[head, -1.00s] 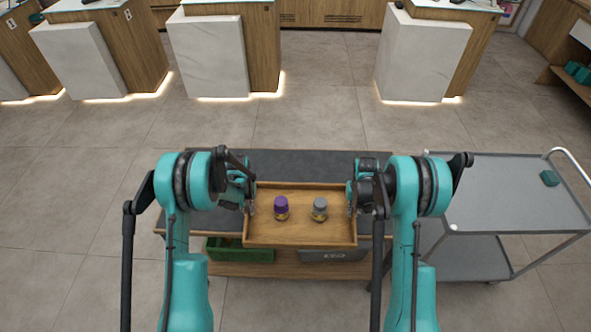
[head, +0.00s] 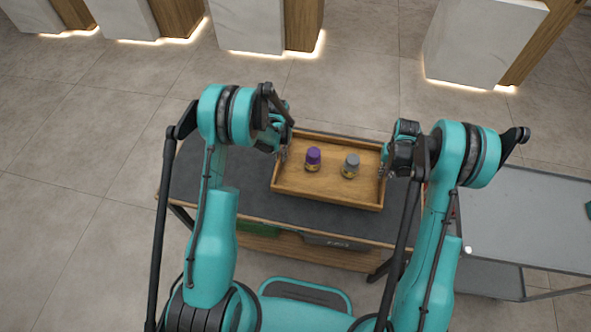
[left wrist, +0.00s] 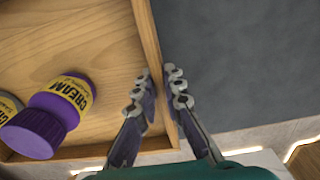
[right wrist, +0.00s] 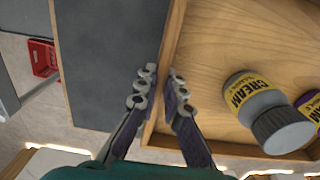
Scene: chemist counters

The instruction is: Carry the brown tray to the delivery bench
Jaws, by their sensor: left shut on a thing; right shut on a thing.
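The brown wooden tray (head: 325,192) is over the dark-topped table in the head view, with a purple-capped cream jar (head: 313,159) and a grey-capped cream jar (head: 350,166) standing in it. My left gripper (head: 282,154) is shut on the tray's left wall. In the left wrist view its fingers (left wrist: 160,88) straddle that wall, beside the purple-capped jar (left wrist: 47,117). My right gripper (head: 385,172) is shut on the right wall, and the right wrist view shows its fingers (right wrist: 158,88) straddling it. I cannot tell whether the tray touches the table.
The table's dark top (head: 225,190) extends left of the tray. A green crate (head: 258,228) and a grey crate (head: 335,242) sit on its lower shelf. A grey cart (head: 525,225) stands close on the right. White counters (head: 248,25) line the back, with open floor between.

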